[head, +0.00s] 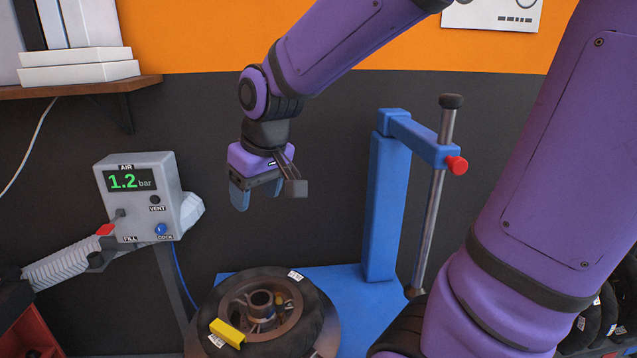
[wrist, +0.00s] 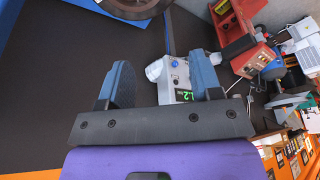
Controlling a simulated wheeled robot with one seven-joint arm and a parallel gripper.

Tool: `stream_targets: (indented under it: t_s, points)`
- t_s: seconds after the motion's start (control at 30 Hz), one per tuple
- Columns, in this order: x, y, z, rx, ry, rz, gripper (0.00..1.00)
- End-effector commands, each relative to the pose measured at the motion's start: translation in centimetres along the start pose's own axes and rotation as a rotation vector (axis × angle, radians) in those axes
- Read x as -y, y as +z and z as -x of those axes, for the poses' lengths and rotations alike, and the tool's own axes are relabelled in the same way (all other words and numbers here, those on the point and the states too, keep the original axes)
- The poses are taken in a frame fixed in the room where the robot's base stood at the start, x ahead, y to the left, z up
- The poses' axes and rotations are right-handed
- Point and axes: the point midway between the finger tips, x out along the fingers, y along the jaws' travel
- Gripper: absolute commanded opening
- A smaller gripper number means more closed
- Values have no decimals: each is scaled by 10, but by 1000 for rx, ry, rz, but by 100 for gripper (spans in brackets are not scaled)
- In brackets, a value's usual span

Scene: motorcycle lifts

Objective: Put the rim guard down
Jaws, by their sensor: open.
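The rim guard (head: 228,333), a short yellow channel-shaped piece, rests on the front left of the wheel, across the rim edge beside the tyre. Whether it is clipped on or only lying there I cannot tell. The wheel (head: 302,318), a black tyre on a dark rim with a hub in the middle, lies flat on the blue tyre machine. My gripper (head: 240,196) is in the air above the wheel, well clear of the guard. In the wrist view my gripper (wrist: 162,74) has its two blue fingers apart with nothing between them. The guard is not visible in the wrist view.
A blue post (head: 386,205) with an arm and a steel rod stands behind right of the wheel. The air gauge box (head: 148,195), reading 1.2 bar, stands at the left. A shelf (head: 80,88) is at the upper left. More tyres (head: 590,325) show at the right edge.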

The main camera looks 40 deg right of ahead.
Motion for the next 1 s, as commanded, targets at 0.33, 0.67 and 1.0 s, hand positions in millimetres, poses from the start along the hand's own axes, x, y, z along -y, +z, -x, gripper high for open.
stream_targets:
  t_s: [0.33, 0.67, 1.0]
  points:
    - [-3, 64, 66, -92, 29, -51, 59]
    - [-3, 110, 93, -145, 53, -89, 59]
    - [-3, 115, 95, -149, 55, -94, 59]
